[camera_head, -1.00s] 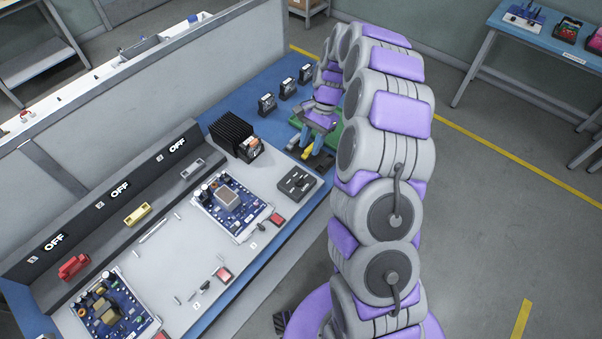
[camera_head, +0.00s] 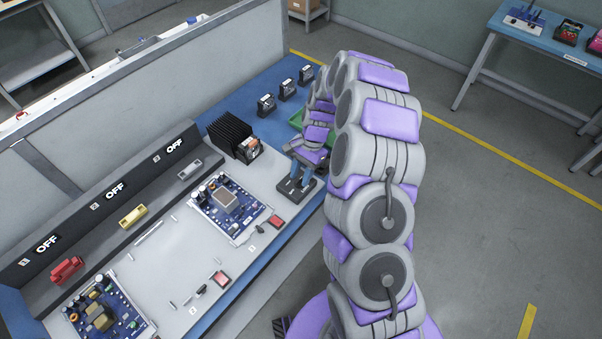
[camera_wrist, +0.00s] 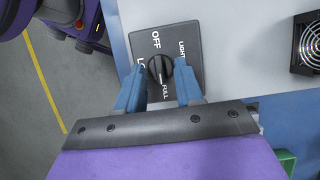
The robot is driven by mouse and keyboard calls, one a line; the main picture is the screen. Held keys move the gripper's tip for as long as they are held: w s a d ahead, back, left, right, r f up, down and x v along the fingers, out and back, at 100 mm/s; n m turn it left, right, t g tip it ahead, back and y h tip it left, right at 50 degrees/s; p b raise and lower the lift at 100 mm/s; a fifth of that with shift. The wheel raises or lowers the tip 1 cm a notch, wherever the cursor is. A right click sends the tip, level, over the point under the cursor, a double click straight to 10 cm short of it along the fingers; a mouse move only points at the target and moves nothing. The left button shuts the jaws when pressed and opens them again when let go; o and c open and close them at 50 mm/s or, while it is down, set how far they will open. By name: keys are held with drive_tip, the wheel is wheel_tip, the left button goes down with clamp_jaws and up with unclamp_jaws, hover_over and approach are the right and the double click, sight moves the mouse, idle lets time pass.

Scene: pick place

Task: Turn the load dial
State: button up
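The load dial is a round black knob (camera_wrist: 158,68) on a dark square plate (camera_wrist: 190,28). The plate is marked OFF, LIGHT and FULL, with another label partly hidden by a finger. In the head view the dial plate (camera_head: 284,187) lies at the right end of the white panel, with the knob hidden by my gripper (camera_head: 297,184). In the wrist view my gripper (camera_wrist: 160,67) is open, its two blue fingers on either side of the knob. A gap seems to show between each finger and the knob. Whether the fingertips are at knob height is unclear.
A black finned heat sink (camera_head: 232,136) stands left of my gripper, and a blue circuit board (camera_head: 213,203) lies nearer. A red button (camera_head: 277,222) sits by the panel's front edge. Displays on the grey ledge (camera_head: 115,190) read OFF. A green tray (camera_head: 297,117) is behind.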

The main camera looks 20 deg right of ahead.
drive_tip(key=shift+c, duration=0.5)
clamp_jaws()
